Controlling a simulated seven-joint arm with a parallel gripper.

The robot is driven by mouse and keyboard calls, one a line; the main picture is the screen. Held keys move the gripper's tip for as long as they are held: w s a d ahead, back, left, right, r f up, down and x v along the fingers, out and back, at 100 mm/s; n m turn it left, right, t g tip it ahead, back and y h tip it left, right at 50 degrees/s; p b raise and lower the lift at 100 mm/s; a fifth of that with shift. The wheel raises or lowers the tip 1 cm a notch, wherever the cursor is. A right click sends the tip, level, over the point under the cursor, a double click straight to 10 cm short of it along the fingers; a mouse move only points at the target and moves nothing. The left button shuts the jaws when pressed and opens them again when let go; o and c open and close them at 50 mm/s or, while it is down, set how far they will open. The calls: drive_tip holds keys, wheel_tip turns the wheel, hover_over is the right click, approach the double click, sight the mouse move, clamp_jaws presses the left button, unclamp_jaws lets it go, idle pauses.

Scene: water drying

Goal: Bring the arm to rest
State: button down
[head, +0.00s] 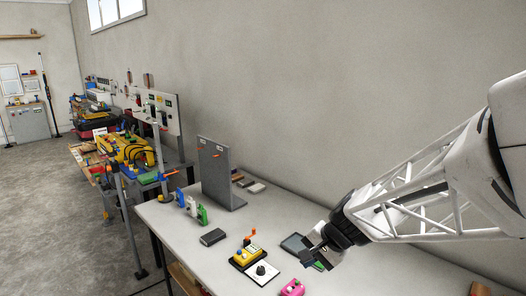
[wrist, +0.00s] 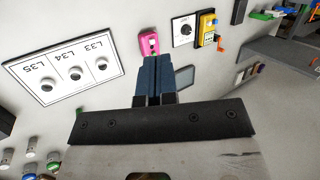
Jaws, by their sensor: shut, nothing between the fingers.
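My gripper (head: 318,253) is at the right side of the head view, above the white table (head: 155,220). In the wrist view its two dark fingers (wrist: 158,62) lie together, shut with nothing between them. In the head view my arm reaches in from the right edge, angled down to the left. In the wrist view the fingertips appear just below a pink device (wrist: 148,44), apart from it as far as I can tell.
A yellow device (head: 247,255) and a white knob panel (head: 263,271) lie left of my gripper. A dark tablet (head: 296,243) lies partly behind it. A grey upright board (head: 222,175) stands farther back. The wrist view shows a panel with several knobs (wrist: 50,65).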

drive_tip(key=s+d+r+n+h, duration=0.2)
drive_tip(key=s, duration=0.5)
drive_tip(key=s+d+r+n+h, duration=0.2)
drive_tip(key=s+r+n, duration=0.1)
drive_tip(key=s, duration=0.4)
drive_tip(key=s+d+r+n+h, duration=0.2)
drive_tip(key=s+d+r, duration=0.1)
drive_tip(key=s, duration=0.4)
drive_tip(key=shift+s+r, duration=0.15)
